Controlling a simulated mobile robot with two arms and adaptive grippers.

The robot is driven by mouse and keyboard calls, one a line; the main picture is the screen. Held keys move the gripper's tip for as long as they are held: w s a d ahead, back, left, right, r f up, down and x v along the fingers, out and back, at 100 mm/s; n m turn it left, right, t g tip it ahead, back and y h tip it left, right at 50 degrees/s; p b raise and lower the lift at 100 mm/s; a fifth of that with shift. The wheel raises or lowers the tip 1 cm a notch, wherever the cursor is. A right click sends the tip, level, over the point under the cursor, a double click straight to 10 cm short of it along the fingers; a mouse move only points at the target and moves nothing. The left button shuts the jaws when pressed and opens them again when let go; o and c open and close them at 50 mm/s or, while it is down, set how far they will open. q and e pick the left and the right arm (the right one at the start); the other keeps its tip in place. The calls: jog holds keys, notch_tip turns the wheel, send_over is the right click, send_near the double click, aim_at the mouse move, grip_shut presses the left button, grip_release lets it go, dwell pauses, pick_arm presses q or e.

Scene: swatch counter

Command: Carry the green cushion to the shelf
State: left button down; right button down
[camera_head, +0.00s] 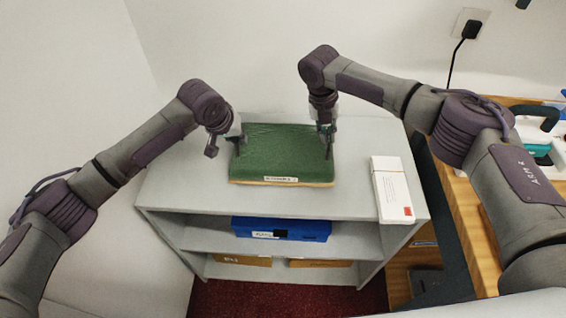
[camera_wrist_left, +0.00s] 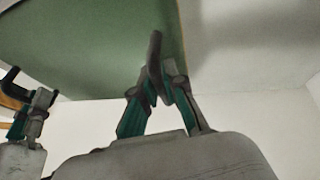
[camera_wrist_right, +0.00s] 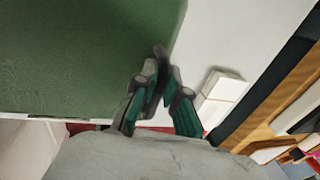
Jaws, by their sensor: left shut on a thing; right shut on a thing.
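The green cushion (camera_head: 278,155) is flat and level at the top of the grey shelf unit (camera_head: 365,150), near the middle of its top board. I cannot tell whether it rests on the board or hangs just above it.
A white box (camera_head: 392,190) stands on the shelf top at the right front. A blue box (camera_head: 282,229) sits on the middle board, with brown boxes (camera_head: 320,263) below. A wooden counter (camera_head: 470,220) is at the right. The shelf top is bare left of the cushion.

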pick_arm(q)
jog(key=shift+a+f+b, duration=0.2)
jog(key=shift+f+b, duration=0.1)
jog(key=shift+f, duration=0.3)
pick_arm(e)
jog(key=shift+d+f, duration=0.2)
jog(key=shift+f, duration=0.4)
pick_arm(q)
jog(key=c, duration=1.3)
grip_release()
jog(key=shift+c, duration=0.2)
pick_arm(e)
jog(key=c, duration=1.3)
grip_release()
jog(key=shift+r, duration=0.15)
pick_arm(q)
jog(key=shift+o, duration=0.5)
jog(key=shift+d+r, duration=0.1)
jog(key=shift+d, duration=0.05)
pick_arm(e)
jog(key=shift+o, duration=0.4)
jog(key=shift+a, duration=0.1)
